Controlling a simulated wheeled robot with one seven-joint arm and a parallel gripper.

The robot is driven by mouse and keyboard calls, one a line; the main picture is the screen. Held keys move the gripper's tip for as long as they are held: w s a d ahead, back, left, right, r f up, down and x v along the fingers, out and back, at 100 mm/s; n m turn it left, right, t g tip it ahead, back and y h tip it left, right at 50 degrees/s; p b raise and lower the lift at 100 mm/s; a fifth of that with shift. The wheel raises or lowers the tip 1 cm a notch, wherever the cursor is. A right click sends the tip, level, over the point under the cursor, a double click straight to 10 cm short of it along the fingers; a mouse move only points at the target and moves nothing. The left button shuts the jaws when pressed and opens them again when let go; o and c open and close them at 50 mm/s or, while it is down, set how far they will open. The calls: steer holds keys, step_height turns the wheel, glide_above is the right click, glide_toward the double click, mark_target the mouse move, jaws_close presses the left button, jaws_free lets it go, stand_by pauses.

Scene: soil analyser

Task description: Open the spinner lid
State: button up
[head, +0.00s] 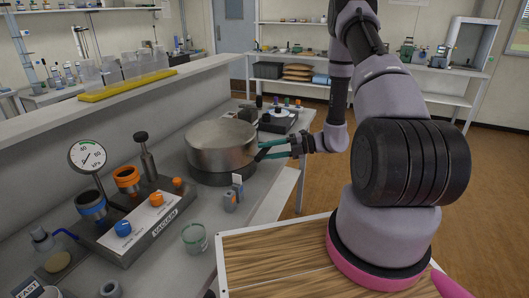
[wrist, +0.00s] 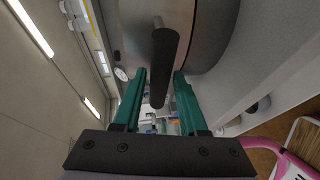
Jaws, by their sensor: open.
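The spinner (head: 214,172) is a round drum on the grey bench in the head view. Its wide metal lid (head: 221,142) sits flat on the darker lower body and looks closed. My gripper (head: 262,151) has teal fingers and is at the right front side of the lid. In the wrist view, a dark bar-shaped handle (wrist: 165,62) stands out from the drum. It lies between the two open fingers of my gripper (wrist: 160,78), with gaps showing on both sides. In the head view the fingers partly hide the handle.
A vacuum unit (head: 150,222) with a gauge is at left. A rack with coloured caps (head: 277,118) is behind the spinner.

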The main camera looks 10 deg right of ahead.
steer(key=shift+w+a+f, duration=0.1)
steer(key=shift+a, duration=0.45)
jaws_close()
stand_by(1.1)
